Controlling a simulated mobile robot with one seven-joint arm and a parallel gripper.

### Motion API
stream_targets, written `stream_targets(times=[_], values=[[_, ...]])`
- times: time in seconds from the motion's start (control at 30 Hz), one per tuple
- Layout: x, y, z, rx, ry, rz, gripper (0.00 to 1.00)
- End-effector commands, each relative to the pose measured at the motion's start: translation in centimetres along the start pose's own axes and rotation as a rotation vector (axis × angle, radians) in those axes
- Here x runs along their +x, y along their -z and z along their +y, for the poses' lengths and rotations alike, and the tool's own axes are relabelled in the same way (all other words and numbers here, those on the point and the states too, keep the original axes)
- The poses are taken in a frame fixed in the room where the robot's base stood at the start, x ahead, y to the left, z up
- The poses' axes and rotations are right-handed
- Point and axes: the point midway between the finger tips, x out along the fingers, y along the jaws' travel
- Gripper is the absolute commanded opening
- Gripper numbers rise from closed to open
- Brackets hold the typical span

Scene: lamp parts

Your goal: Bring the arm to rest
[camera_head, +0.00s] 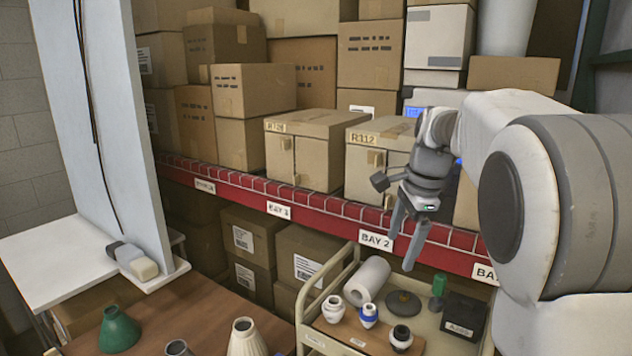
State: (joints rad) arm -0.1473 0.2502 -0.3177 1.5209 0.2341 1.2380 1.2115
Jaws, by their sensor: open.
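My gripper (400,248) hangs with its fingers pointing down in front of the red shelf edge, above the back of the cart. Its two grey fingers are apart with nothing seen between them. My white and grey arm reaches in from the right side and hides part of the shelf. Lamp parts stand on the brown table at the lower left: a green cone-shaped shade (118,329), a cream ribbed shade (246,339) and a grey piece (178,348) cut off by the picture's lower edge. The gripper is apart from all of them.
Cardboard boxes (309,150) fill the red-edged shelf (330,217). A white panel (105,130) stands at left.

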Motion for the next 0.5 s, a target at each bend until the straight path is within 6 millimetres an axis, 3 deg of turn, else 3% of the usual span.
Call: stream_targets(times=[0.2,0.5], values=[[-2.9,-1.6,6.1,-0.311,0.073,0.007,0.92],[-4.0,-4.0,14.8,-0.772,0.148,0.094,0.92]])
